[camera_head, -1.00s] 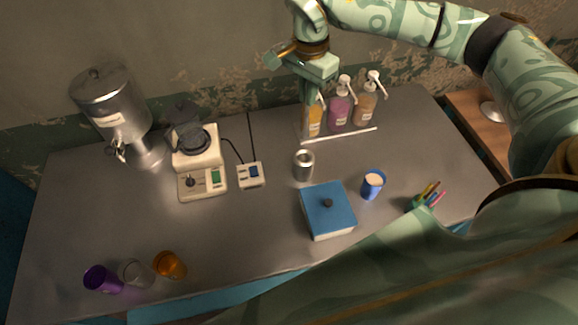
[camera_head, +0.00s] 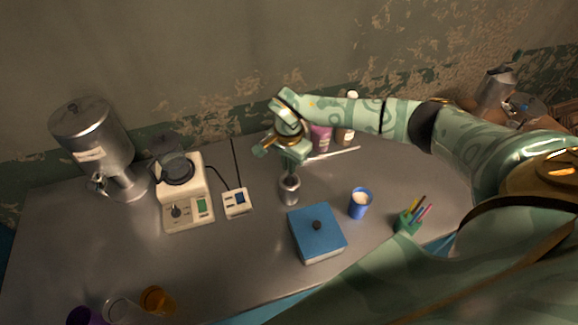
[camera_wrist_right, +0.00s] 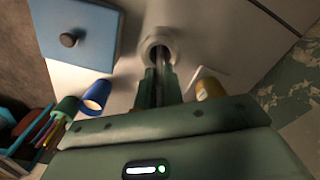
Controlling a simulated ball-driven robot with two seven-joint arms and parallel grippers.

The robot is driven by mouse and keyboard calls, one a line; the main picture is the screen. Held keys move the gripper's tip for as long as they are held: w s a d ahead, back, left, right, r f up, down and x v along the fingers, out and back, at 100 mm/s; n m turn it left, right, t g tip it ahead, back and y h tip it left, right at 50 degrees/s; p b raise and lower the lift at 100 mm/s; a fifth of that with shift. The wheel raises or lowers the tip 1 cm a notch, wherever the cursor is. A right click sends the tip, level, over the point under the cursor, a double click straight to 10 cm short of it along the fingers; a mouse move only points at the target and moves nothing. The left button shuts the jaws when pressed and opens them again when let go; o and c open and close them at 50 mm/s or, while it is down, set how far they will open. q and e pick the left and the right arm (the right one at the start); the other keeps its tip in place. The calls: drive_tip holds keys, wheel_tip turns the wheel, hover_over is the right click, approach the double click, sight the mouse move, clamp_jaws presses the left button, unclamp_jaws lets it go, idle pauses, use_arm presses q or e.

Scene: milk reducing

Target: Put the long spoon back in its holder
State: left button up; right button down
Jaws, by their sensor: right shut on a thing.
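The holder is a small metal cylinder (camera_head: 289,191) standing upright on the grey table, left of the blue-lidded box. It also shows in the right wrist view (camera_wrist_right: 158,42), with a dark round opening. My right gripper (camera_head: 294,160) is directly over it, pointing down. In the right wrist view its green fingers (camera_wrist_right: 158,86) are shut on the long spoon, a thin dark handle (camera_wrist_right: 160,64) running between them toward the opening. The spoon's lower end is hidden, so I cannot tell how deep it sits. My left gripper is not in view.
The blue-lidded box (camera_head: 317,230), a blue cup (camera_head: 360,203) and a green pen holder (camera_head: 408,222) stand to the right. Pump bottles (camera_head: 321,138) are behind. A small control box (camera_head: 235,203), blender base (camera_head: 187,200) and metal dispenser (camera_head: 100,150) stand left.

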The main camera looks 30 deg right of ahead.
drive_tip(key=shift+f, duration=0.7)
drive_tip(key=shift+f, duration=0.15)
drive_tip(key=c, duration=1.5)
unclamp_jaws()
wheel_tip(320, 180, up, 12)
drive_tip(key=shift+r, duration=0.2)
